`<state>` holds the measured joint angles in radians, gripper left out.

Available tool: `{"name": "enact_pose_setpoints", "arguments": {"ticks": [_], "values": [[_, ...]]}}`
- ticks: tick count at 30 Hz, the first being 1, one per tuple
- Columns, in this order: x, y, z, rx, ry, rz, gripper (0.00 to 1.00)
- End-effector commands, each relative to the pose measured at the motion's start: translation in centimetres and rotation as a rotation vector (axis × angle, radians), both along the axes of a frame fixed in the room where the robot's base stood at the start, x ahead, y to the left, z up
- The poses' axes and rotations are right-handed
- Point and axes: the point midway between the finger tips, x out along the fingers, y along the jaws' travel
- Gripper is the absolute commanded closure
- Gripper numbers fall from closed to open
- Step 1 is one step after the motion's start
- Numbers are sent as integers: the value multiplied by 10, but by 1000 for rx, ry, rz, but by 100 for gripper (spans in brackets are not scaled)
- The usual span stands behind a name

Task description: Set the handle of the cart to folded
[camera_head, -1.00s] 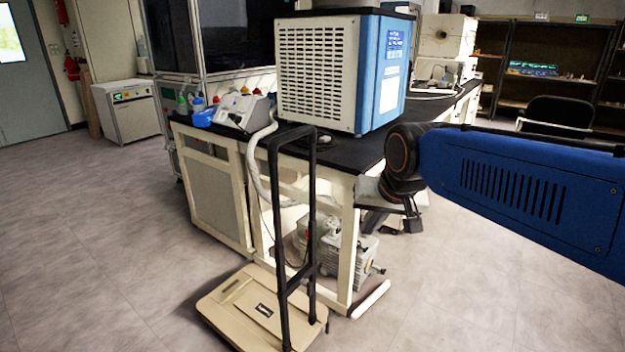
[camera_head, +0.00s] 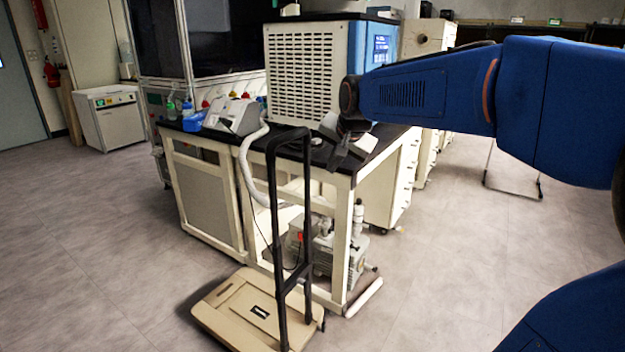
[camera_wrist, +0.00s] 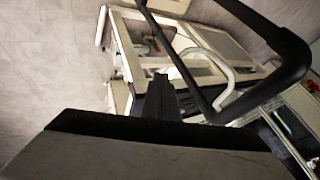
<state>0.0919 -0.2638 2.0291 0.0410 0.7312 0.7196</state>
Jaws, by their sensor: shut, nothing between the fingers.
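The cart has a beige platform (camera_head: 228,303) on the floor and a black tubular handle (camera_head: 271,200) that stands upright from it. My gripper (camera_head: 337,160) is to the right of the handle's top in the head view, at about the height of the bench top, and looks apart from it. In the wrist view the dark gripper fingers (camera_wrist: 160,97) are together with nothing between them. The handle's top loop (camera_wrist: 285,40) crosses the right side of that view, beside the fingers.
A lab bench (camera_head: 216,150) with a black top stands just behind the cart and carries a blue and white freeze dryer (camera_head: 300,80). A pump (camera_head: 325,250) sits under the bench. The grey floor left of the cart is clear.

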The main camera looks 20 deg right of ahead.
Motion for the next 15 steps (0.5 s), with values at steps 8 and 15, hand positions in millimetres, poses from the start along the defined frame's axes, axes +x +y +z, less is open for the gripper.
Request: {"name": "enact_pose_setpoints", "arguments": {"ticks": [8,15], "values": [[3,0,-5,-1,1,1,100],[22,-1,-31,-1,4,2,100]]}}
